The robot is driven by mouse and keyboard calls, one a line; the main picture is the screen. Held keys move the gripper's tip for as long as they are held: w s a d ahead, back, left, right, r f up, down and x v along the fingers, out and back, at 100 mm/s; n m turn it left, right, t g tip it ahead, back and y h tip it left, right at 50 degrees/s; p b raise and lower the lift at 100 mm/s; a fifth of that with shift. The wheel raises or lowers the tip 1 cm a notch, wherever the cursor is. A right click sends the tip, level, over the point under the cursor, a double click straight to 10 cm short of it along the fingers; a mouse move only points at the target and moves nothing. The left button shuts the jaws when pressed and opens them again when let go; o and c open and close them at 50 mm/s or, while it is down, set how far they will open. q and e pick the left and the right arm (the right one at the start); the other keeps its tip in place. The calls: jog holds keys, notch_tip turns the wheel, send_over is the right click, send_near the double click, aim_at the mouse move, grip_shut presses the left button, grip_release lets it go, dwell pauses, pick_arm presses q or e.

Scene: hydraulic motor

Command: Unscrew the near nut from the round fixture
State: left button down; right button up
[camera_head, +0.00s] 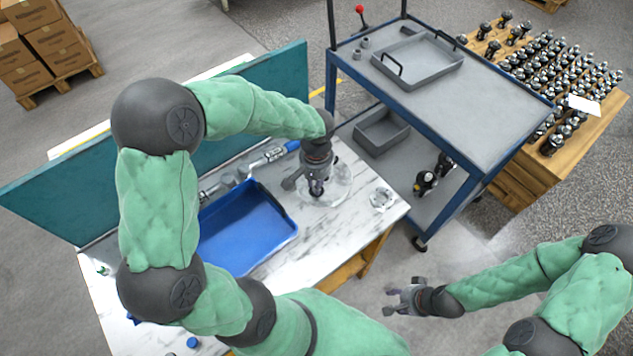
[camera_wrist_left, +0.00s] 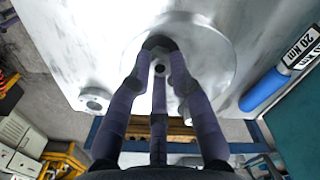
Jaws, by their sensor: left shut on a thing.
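The round fixture (camera_head: 343,190) is a pale, shiny disc flat on the marble-topped table. It also shows in the left wrist view (camera_wrist_left: 215,60). My left gripper (camera_head: 317,190) points down over it, its fingers closed together at the disc. In the left wrist view the fingertips (camera_wrist_left: 160,60) meet around a small piece with a dark centre, which I take as the near nut; the fingers hide most of it. Another small metal piece (camera_wrist_left: 184,110) stands beside the right finger. My right gripper (camera_head: 402,298) is open and empty, away from the table over the floor.
A blue tray (camera_head: 275,245) lies left of the fixture. A small round metal flange (camera_head: 381,198) is to its right. A blue-handled torque wrench (camera_head: 275,155) lies behind, near the teal panel (camera_head: 265,85). A blue-framed cart (camera_head: 480,110) stands beyond the table's right edge.

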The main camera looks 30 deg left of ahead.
pick_arm(q)
jog(key=shift+f+n+b, duration=0.1)
jog(key=shift+n+b, duration=0.6)
jog(key=shift+n, duration=0.5)
jog(key=shift+n+b, duration=0.3)
jog(key=shift+n, duration=0.8)
jog(key=c, duration=1.4)
grip_release()
jog(key=shift+o, duration=0.2)
